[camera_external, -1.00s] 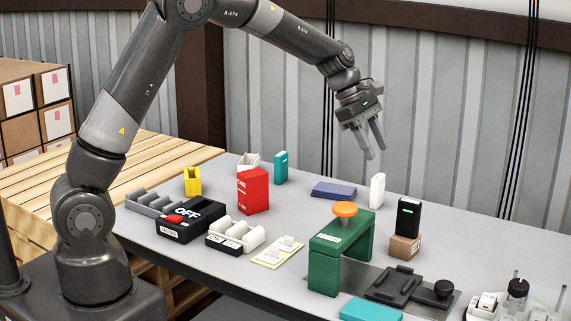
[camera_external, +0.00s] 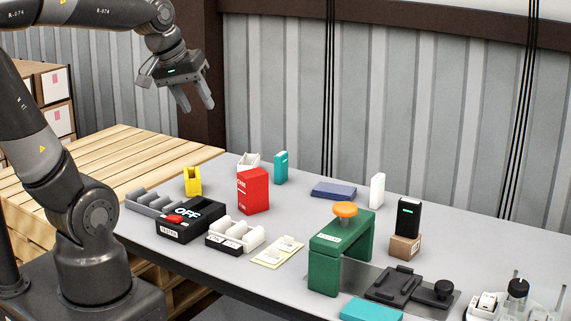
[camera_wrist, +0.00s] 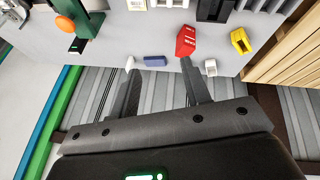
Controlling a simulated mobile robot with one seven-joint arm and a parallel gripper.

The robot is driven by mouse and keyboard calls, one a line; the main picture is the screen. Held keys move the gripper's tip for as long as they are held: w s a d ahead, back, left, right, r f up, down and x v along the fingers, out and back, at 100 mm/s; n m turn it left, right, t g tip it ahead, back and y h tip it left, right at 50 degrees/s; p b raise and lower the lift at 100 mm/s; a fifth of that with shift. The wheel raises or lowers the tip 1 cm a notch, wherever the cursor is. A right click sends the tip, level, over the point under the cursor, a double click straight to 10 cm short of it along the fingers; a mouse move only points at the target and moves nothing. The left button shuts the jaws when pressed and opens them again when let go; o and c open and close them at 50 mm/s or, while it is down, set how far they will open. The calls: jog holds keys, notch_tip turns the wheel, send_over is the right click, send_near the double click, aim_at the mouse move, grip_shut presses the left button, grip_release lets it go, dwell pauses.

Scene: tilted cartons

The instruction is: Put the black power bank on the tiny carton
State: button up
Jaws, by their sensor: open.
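The black power bank (camera_external: 407,217) with a small green light stands upright on the tiny brown carton (camera_external: 405,246), at the right part of the table in the external view. It rests on the carton's top and looks about upright. My gripper (camera_external: 197,107) is open and empty, high above the table's far left end, well away from both. In the wrist view my gripper's two fingers (camera_wrist: 160,78) are spread with nothing between them.
A green press (camera_external: 325,262) with an orange knob (camera_external: 345,209) stands left of the carton. A white box (camera_external: 377,190) stands behind. Space above the table is free.

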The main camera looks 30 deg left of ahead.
jog(key=s+a+f+m+y, duration=0.1)
jog(key=s+a+f+m, duration=0.1)
jog(key=s, duration=0.4)
jog(key=shift+a+m+t+y, duration=0.3)
jog(key=shift+a+m, duration=0.1)
jog(key=shift+a, duration=0.4)
dwell(0.4)
